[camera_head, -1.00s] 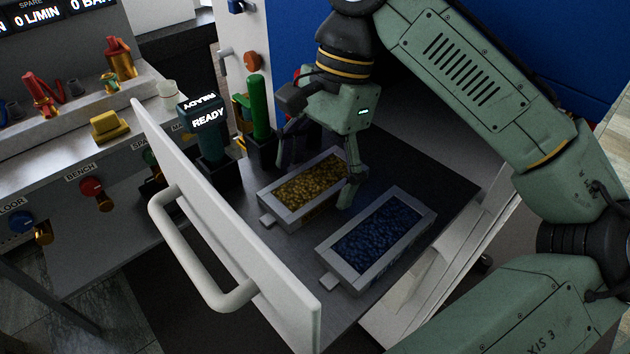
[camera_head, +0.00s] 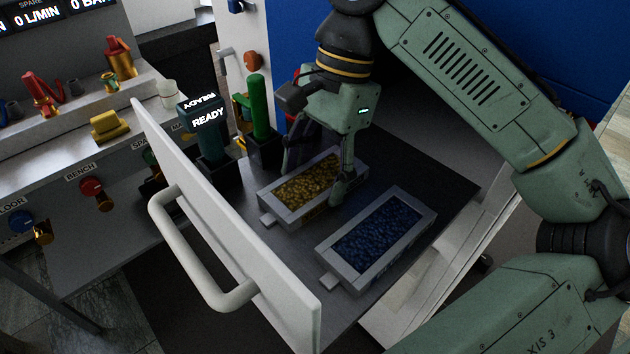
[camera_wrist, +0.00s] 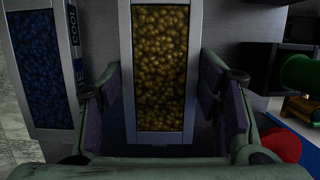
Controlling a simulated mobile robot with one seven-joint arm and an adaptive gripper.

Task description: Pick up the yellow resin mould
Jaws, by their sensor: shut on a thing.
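The yellow resin mould (camera_head: 304,185) is a grey rectangular tray full of yellow granules, lying in the open drawer in the head view. It also shows in the wrist view (camera_wrist: 160,132), upright in the middle between my fingers. My gripper (camera_head: 318,172) reaches down over the mould from behind, with one finger at each long side. In the wrist view my gripper (camera_wrist: 160,100) is shut on the mould across its width. The mould appears to rest on the drawer floor. The far finger is partly hidden in the head view.
A blue resin mould (camera_head: 377,236) lies close beside it on the right. A green-handled tool (camera_head: 260,115) and a READY display (camera_head: 209,120) stand at the left. The drawer front (camera_head: 228,220) with its white handle (camera_head: 200,265) rises in front. The drawer floor (camera_head: 420,175) is bare at the back right.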

